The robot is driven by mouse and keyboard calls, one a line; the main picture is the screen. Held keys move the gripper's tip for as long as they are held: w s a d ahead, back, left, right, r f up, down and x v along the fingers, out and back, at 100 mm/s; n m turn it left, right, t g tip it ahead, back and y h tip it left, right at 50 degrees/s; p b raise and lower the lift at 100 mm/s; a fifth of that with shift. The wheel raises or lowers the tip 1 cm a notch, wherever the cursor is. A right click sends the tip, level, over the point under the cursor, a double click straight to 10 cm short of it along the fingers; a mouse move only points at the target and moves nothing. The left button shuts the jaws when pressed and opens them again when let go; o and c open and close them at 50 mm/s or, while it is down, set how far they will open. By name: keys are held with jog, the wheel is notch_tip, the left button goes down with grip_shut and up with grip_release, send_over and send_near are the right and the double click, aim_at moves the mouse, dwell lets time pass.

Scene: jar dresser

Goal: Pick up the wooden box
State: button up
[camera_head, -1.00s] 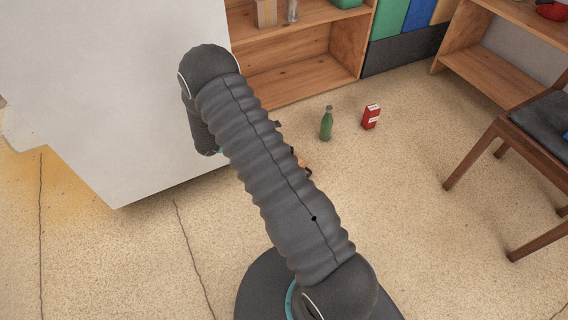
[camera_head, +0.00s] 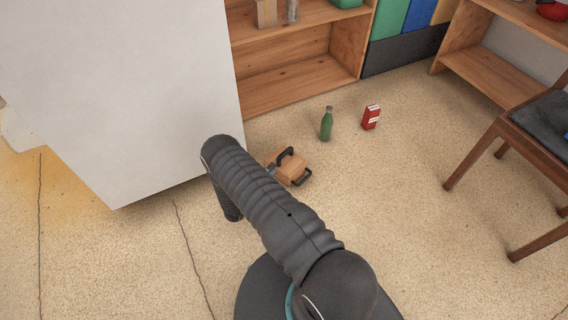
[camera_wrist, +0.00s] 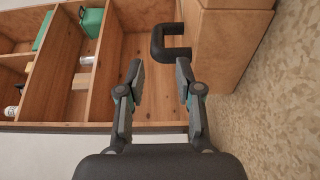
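The wooden box (camera_head: 291,168) sits on the floor in the head view, light brown with black handles on its sides. In the wrist view the box (camera_wrist: 232,48) fills the upper right, and one black handle (camera_wrist: 157,44) sticks out from its side toward the left. My gripper (camera_wrist: 159,70) is open, its two fingers spread apart with nothing visible between them. The handle lies just beyond the fingertips; I cannot tell whether the right finger touches it. In the head view, my arm hides most of the gripper, and only a small grey part shows beside the box's left side.
A green bottle (camera_head: 326,124) and a red carton (camera_head: 371,117) stand on the floor behind the box. A wooden shelf (camera_head: 300,84) is at the back, a white block-like surface (camera_head: 120,90) at left, and a chair (camera_head: 535,130) at right. The floor right of the box is clear.

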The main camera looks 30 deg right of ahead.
aim_at(285, 152)
jog(key=x, duration=0.6)
jog(key=shift+w+x, duration=0.25)
jog(key=shift+x, duration=2.45)
jog(key=shift+a+r, duration=0.15)
jog(key=shift+a, duration=0.05)
grip_shut()
